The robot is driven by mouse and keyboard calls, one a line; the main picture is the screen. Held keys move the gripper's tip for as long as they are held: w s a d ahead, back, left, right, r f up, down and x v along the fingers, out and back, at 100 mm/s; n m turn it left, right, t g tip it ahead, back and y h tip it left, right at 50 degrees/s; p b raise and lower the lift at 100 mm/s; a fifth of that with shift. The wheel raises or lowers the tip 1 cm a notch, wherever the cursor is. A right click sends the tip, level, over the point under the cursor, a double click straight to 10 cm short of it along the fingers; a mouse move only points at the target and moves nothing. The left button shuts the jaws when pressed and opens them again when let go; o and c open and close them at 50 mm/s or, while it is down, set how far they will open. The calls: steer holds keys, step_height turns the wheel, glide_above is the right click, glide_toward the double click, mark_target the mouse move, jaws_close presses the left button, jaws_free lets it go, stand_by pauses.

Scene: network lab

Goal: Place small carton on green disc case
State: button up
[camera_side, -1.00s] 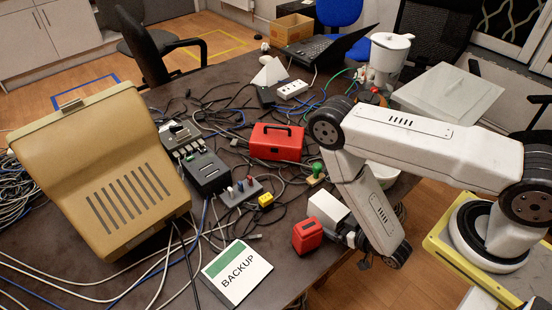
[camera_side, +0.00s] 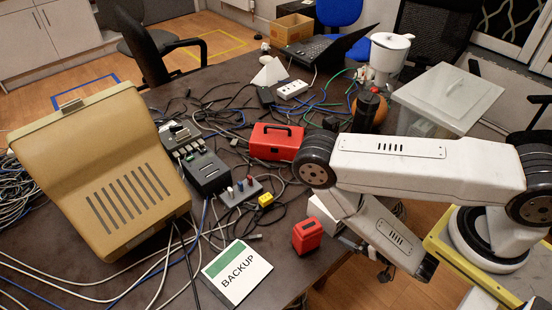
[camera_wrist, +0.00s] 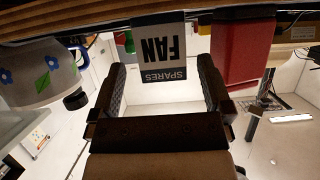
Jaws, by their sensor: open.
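The small white carton (camera_side: 320,214) stands near the table's right front edge in the side view, mostly hidden behind my arm. In the wrist view a panel reading "SPARES FAN" (camera_wrist: 162,45), upside down, shows at the top middle; it appears to be the carton's face. My gripper (camera_wrist: 162,64) is open, one finger at each side of the picture, with the panel ahead between them. I cannot tell whether the fingers touch it. In the side view the gripper is largely hidden by my arm. The green disc case, a flat white case with a green band reading "BACKUP" (camera_side: 237,275), lies at the front edge.
A small red container (camera_side: 307,235) stands between carton and case; a red box, likely this one, shows right of the panel in the wrist view (camera_wrist: 243,48). Behind are a red toolbox (camera_side: 275,142), a yellow block (camera_side: 265,201) and many cables. A beige machine (camera_side: 115,175) fills the left.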

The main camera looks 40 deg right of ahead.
steer(key=shift+s+r, duration=0.3)
steer(key=shift+s, duration=0.35)
steer(key=shift+d, duration=0.15)
stand_by(0.5)
